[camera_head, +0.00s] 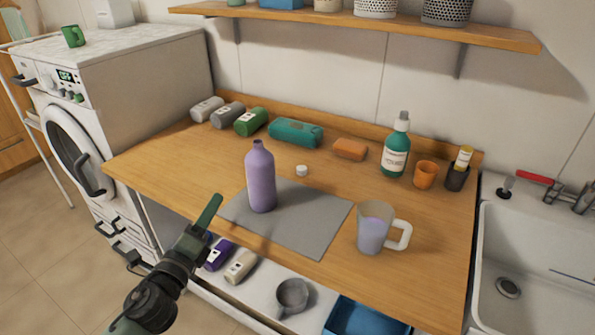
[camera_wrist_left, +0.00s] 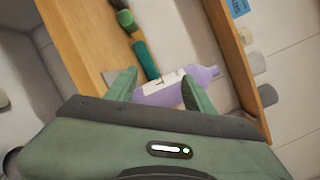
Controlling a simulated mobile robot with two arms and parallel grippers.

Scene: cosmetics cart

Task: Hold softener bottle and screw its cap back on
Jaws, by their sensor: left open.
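The purple softener bottle (camera_head: 260,178) stands upright and uncapped on a grey mat (camera_head: 318,222) on the wooden counter. A small white cap (camera_head: 302,171) lies on the counter just behind the mat, right of the bottle. My left gripper (camera_head: 208,216) is in front and left of the bottle, apart from it. In the left wrist view the left gripper (camera_wrist_left: 160,90) is open, with the bottle (camera_wrist_left: 168,92) seen beyond and between its fingers. My right gripper is in neither view.
A green pump bottle (camera_head: 396,148), an orange cup (camera_head: 425,174) and a dark holder (camera_head: 456,178) stand at the back right. A sink (camera_head: 535,240) is at right. A shelf (camera_head: 370,25) hangs above.

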